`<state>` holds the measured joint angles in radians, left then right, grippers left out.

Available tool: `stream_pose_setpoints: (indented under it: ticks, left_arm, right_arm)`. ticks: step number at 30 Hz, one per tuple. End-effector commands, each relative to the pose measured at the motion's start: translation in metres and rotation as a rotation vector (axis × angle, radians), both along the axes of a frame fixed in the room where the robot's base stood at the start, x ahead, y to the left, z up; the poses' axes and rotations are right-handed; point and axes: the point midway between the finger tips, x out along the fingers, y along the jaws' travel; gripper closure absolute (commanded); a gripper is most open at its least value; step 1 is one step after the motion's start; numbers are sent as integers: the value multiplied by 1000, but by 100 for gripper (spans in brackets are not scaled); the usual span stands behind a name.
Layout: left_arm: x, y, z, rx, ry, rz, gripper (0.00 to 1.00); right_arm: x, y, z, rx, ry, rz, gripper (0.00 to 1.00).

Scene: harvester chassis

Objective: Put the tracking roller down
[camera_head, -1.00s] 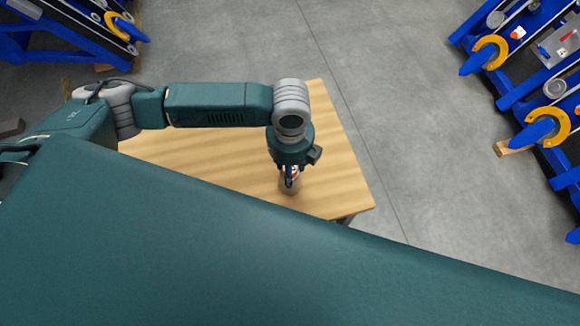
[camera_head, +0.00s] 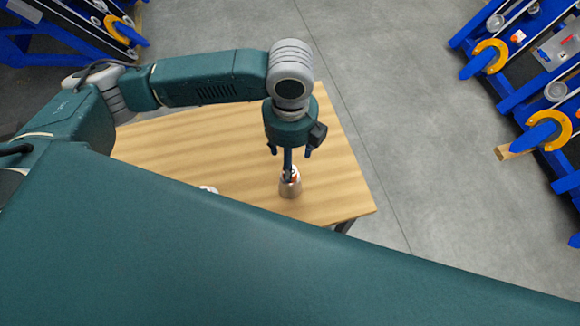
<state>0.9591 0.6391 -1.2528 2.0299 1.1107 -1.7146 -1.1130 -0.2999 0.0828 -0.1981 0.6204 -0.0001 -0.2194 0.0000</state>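The tracking roller (camera_head: 290,187), a small greyish-brown cylinder with white and red at its top, stands on the wooden table (camera_head: 235,150) near its front right part. My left gripper (camera_head: 289,158) comes in from the left and points down just above the roller. Its dark fingers are spread apart and none is closed around the roller. The middle finger overlaps the roller's top in the picture, so I cannot tell whether they touch. My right gripper is not in view.
A white item (camera_head: 208,189) on the table is mostly hidden behind my teal body. Blue chassis frames with yellow-orange rings (camera_head: 548,130) stand on the right, and another blue frame (camera_head: 60,35) at the upper left. Grey floor (camera_head: 400,120) lies clear between.

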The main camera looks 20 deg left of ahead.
Motion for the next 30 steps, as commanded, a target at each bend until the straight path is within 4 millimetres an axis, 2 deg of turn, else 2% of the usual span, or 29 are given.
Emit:
stream_pose_setpoints:
  ticks: [3, 9, 30]
  left_arm:
    - [1, 0, 20, -2, -3, -1, 41]
    - [0, 0, 38, 0, 0, 0, 41]
    - [0, 0, 40, 0, 1, 0, 41]
  right_arm:
    - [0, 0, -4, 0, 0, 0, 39]
    - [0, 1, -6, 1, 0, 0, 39]
    - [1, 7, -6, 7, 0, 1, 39]
